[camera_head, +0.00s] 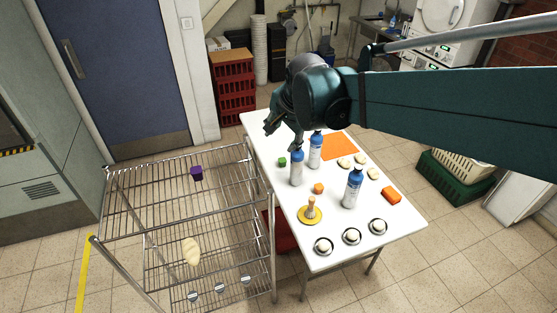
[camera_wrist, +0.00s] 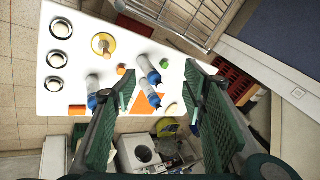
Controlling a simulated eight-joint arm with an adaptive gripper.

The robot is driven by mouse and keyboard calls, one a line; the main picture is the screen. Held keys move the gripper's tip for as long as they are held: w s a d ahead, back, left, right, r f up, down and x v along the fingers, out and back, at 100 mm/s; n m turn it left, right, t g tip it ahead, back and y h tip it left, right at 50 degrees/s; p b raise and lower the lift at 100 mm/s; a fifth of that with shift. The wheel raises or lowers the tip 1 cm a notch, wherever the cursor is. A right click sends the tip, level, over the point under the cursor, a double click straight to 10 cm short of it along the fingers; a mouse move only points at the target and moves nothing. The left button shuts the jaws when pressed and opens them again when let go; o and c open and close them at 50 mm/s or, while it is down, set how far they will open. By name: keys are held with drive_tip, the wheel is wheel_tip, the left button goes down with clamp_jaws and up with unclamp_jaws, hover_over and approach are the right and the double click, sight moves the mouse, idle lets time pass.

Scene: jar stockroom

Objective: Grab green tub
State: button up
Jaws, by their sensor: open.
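A small green tub (camera_head: 282,161) stands upright on the white table (camera_head: 260,132), near its left edge in the head view and beside a blue-topped bottle (camera_head: 297,170). In the wrist view the green tub (camera_wrist: 165,63) shows between the fingers, near the table's upper edge. My gripper (camera_head: 283,132) is open and empty, above the table near the far end in the head view. Its green-padded fingers (camera_wrist: 160,80) are spread wide in the wrist view.
Two more bottles (camera_head: 316,150) (camera_head: 353,188) stand close by. An orange mat (camera_head: 339,146), a yellow plate (camera_head: 310,215), silver bowls (camera_head: 351,236) and an orange block (camera_head: 391,195) share the table. A wire rack (camera_head: 150,205) with a purple tub (camera_head: 197,173) stands left.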

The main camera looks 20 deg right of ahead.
drive_tip(key=w+d+f+m+b, duration=0.1)
drive_tip(key=w+d+f+m, duration=0.1)
drive_tip(key=w+f+m, duration=0.3)
drive_tip(key=w+d+f+m+b, duration=0.1)
drive_tip(key=w+d+m, duration=0.1)
drive_tip(key=w, duration=0.5)
drive_tip(key=m+g+b, duration=0.2)
drive_tip(key=m+b, duration=0.2)
drive_tip(key=m, duration=1.3)
hover_over(283, 160)
drive_tip(key=s, duration=0.3)
wheel_tip(283, 160, down, 31)
drive_tip(key=shift+r, duration=0.15)
drive_tip(key=shift+s+a, duration=0.1)
drive_tip(key=shift+b+x, duration=0.45)
drive_tip(key=shift+x, duration=2.95)
drive_tip(key=shift+s, duration=0.15)
